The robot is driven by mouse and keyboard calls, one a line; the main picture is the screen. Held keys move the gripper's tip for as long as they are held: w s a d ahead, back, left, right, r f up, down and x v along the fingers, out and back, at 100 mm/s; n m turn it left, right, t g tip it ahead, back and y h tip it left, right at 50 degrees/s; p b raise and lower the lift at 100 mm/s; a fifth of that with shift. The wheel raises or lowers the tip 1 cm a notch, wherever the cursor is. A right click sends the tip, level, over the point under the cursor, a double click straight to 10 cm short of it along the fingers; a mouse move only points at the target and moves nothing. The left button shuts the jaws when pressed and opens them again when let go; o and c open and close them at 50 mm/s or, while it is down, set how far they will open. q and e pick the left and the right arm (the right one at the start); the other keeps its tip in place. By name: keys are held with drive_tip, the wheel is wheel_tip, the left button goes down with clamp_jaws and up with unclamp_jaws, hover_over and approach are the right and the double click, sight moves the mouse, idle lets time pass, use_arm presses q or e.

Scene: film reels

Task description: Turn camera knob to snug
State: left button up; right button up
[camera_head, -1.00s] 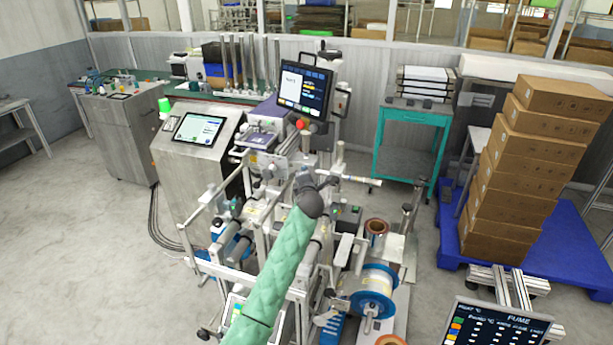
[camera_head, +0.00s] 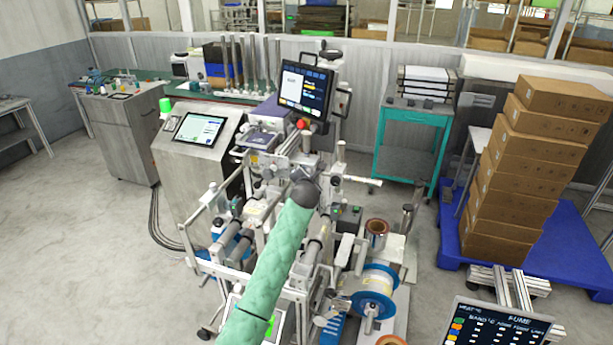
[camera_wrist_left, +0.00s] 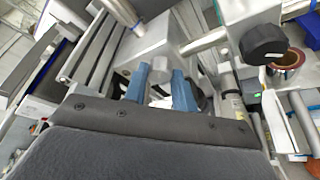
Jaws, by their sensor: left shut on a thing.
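My left arm (camera_head: 270,265) reaches in from the bottom of the head view to the middle of the machine. Its gripper is small there and mostly lost among the metal parts. In the left wrist view my left gripper (camera_wrist_left: 160,84) has its two blue fingers on either side of a small light grey camera knob (camera_wrist_left: 160,73) and is shut on it. The knob sits at the lower face of a silver block (camera_wrist_left: 152,45) with metal rods. The fingers hide the knob's sides, and its tightness cannot be seen. My right gripper is in neither view.
A black knob (camera_wrist_left: 263,43) on a silver clamp is right of the fingers, on a rod. The machine's monitor (camera_head: 303,90) stands behind my gripper. A blue-rimmed reel (camera_head: 374,290) is at the machine's lower right. Open floor (camera_head: 100,240) lies to the left.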

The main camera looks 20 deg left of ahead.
use_arm(q)
drive_tip(key=shift+f, duration=0.2)
drive_tip(key=o, duration=1)
drive_tip(key=shift+r, duration=0.1)
